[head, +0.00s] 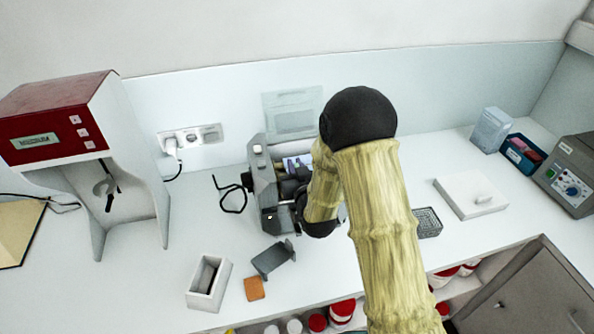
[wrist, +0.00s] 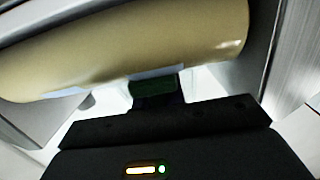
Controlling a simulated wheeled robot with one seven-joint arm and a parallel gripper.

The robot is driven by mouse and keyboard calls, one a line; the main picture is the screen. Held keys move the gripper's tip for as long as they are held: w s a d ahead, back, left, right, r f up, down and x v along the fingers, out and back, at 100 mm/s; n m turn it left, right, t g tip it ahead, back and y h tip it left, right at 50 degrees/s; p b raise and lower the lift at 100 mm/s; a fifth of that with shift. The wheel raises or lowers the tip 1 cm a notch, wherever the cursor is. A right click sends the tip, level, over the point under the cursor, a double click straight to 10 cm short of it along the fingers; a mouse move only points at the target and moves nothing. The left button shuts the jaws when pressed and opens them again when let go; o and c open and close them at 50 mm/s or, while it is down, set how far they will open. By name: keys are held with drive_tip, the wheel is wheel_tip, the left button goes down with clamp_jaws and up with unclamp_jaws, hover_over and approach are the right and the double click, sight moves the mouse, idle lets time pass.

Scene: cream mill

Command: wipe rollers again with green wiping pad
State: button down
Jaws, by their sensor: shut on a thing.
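The mill (head: 268,185) is a grey machine on the white bench, left of my raised arm in the head view. In the wrist view a large cream roller (wrist: 130,45) runs across the top between grey metal walls. My gripper (wrist: 154,93) is shut on the green wiping pad (wrist: 152,86), a small dark green block at its tip. The pad is at the roller's lower edge; I cannot tell whether it touches. A pale strip shows along that edge. In the head view my arm hides the gripper and the pad, and much of the mill.
In front of the mill are a dark grey bracket-like part (head: 273,259), an orange pad (head: 255,288) and a white open box (head: 208,290). A red-and-white machine (head: 70,125) stands left. A white plate (head: 470,196), a blue bin (head: 522,153) and a grey device (head: 568,178) are right.

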drive_tip(key=shift+x, duration=0.85)
drive_tip(key=shift+w, duration=0.1)
drive_tip(key=shift+b+x, duration=0.95)
drive_tip(key=shift+x, duration=0.4)
drive_tip(key=shift+w+a, duration=0.1)
drive_tip(key=shift+w, duration=0.05)
